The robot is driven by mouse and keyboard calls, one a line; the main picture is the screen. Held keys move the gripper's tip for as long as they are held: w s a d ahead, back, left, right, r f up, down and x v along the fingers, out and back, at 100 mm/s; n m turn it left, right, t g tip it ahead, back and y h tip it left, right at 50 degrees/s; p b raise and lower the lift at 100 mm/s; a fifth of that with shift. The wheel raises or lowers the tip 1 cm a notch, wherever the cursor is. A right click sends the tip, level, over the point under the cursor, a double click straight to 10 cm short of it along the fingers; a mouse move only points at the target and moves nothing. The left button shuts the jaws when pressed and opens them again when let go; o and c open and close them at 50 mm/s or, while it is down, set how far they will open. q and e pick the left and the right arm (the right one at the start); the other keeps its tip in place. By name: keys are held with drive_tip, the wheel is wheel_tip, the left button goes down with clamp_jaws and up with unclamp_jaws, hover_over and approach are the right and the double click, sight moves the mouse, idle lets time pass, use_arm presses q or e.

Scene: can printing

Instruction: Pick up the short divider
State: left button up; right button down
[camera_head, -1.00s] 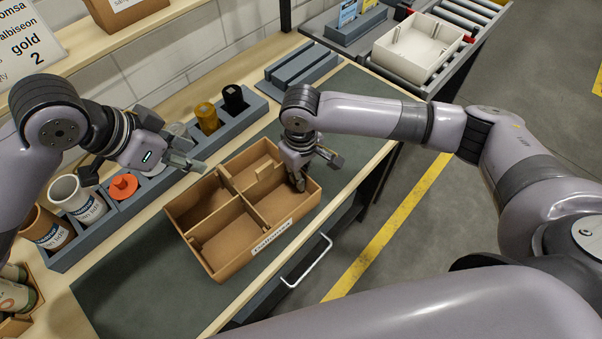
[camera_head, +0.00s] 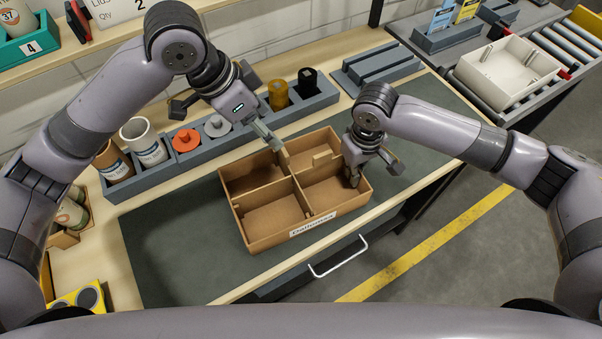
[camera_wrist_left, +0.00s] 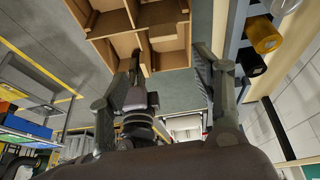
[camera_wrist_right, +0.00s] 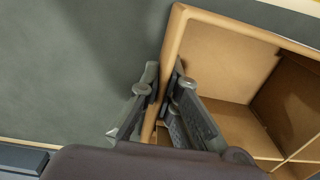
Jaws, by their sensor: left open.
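The brown box (camera_head: 262,240), with a white name label on its front, is split into compartments by crossing dividers. A short upright brown piece (camera_head: 322,160) with a raised tab, possibly the short divider, stands in its back right part. My left gripper (camera_head: 228,124) is open and empty, above and behind the box's back left edge, one finger near that edge; its spread fingers also show in the left wrist view (camera_wrist_left: 158,90). My right gripper (camera_head: 362,173) is shut on the box's right wall, with a finger on each side of the wall in the right wrist view (camera_wrist_right: 162,90).
A grey rack (camera_head: 200,153) with several cylinders and caps runs behind the box. A grey slotted block (camera_head: 375,68) stands at the back. A white tray (camera_head: 505,75) sits on the roller table at right. The dark mat (camera_head: 170,245) is clear left of the box.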

sight(285, 149)
drive_tip(key=shift+w+d, duration=0.1)
use_arm(q)
drive_tip(key=w+d+g+y, duration=0.2)
drive_tip(key=d+y, duration=0.2)
drive_tip(key=shift+m, duration=0.4)
drive_tip(key=shift+w+a+f, duration=0.1)
drive_tip(key=shift+a+f, duration=0.05)
drive_tip(key=shift+f, duration=2.65)
drive_tip(key=shift+w+a+f, duration=0.1)
drive_tip(key=shift+a+f, duration=0.05)
drive_tip(key=shift+f, duration=2.6)
drive_tip(key=shift+c, duration=0.5)
drive_tip(key=c, duration=0.9)
drive_tip(key=shift+o, duration=0.2)
